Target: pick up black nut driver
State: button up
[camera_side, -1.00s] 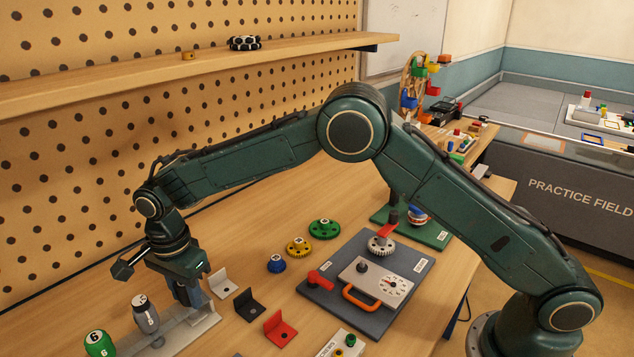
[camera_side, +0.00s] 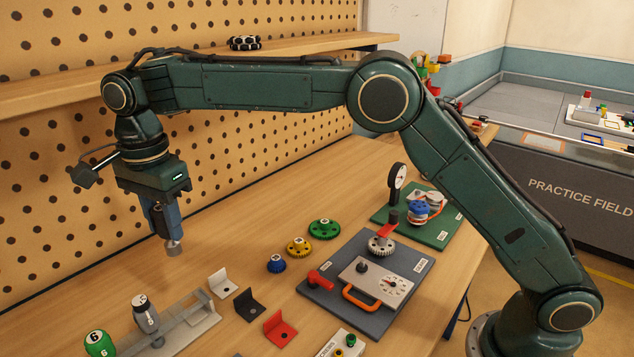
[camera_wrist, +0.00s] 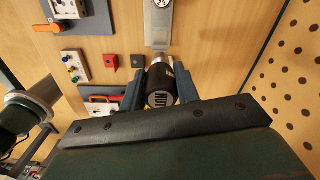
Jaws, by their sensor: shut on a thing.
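The black nut driver (camera_wrist: 160,88) shows in the wrist view between the two fingers of my gripper (camera_wrist: 161,82), with white lettering on its black handle. My gripper is shut on it. In the side view my gripper (camera_side: 168,222) is raised above the table. The driver's silver tip (camera_side: 174,248) points down below the fingers, clear of the rack; its handle is mostly hidden by the fingers there. The grey rack (camera_side: 205,321) lies on the table below, with a grey driver (camera_side: 146,315) and a green driver (camera_side: 97,344) at its near end.
White (camera_side: 222,284), black (camera_side: 248,305) and red (camera_side: 279,328) brackets lie right of the rack. Blue (camera_side: 277,264), yellow (camera_side: 299,246) and green (camera_side: 325,229) gears sit farther back. A dark panel (camera_side: 325,291) lies right. The pegboard (camera_side: 60,190) and shelf (camera_side: 60,89) stand behind my arm.

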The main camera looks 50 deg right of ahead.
aim_at(160, 208)
jog(key=shift+r, duration=2)
jog(key=o, duration=0.5)
jog(key=shift+c, duration=0.2)
jog(key=c, duration=0.4)
jog(key=shift+r, duration=0.2)
jog(key=shift+r, duration=1.55)
jog(key=shift+d+f, duration=0.1)
